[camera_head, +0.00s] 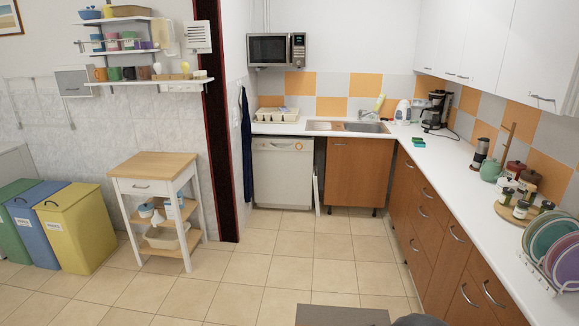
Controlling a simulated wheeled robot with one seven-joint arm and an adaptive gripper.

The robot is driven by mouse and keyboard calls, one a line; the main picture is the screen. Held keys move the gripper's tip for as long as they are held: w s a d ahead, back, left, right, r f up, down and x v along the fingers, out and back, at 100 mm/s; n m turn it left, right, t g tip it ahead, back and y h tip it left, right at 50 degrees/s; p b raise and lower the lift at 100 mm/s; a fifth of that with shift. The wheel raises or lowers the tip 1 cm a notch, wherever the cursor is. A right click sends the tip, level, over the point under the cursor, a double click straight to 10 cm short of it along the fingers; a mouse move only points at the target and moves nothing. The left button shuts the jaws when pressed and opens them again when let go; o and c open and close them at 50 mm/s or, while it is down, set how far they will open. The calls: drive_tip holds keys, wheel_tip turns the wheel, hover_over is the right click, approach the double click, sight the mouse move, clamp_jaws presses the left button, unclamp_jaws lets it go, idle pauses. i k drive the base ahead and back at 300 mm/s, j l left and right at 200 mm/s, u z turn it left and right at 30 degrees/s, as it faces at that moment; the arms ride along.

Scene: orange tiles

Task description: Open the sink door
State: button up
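The sink door (358,172) is a brown wooden cabinet front below the sink (347,127), at the back of the kitchen. It looks shut, with its front flat under the countertop. A small handle seems to show near its top left, but it is too small to make out. My gripper is not in view. A dark rounded shape at the bottom edge may be part of my own body; I cannot tell.
A white dishwasher (283,174) stands left of the sink door, with a narrow gap between. Brown drawers (432,210) line the right side. A wooden-topped cart (155,166) and coloured bins (78,226) stand left. The tiled floor (290,250) before the door is clear.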

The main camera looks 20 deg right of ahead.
sight(357, 169)
drive_tip(key=i+l+z, duration=0.35)
drive_tip(key=i, duration=0.5)
drive_tip(key=i+z, duration=0.4)
drive_tip(key=i, duration=2.55)
drive_tip(key=i+u, duration=0.2)
drive_tip(key=i, duration=0.3)
drive_tip(key=i+l+u, duration=0.15)
drive_tip(key=i, duration=0.35)
drive_tip(key=i+l+u, duration=0.2)
drive_tip(key=i, duration=0.3)
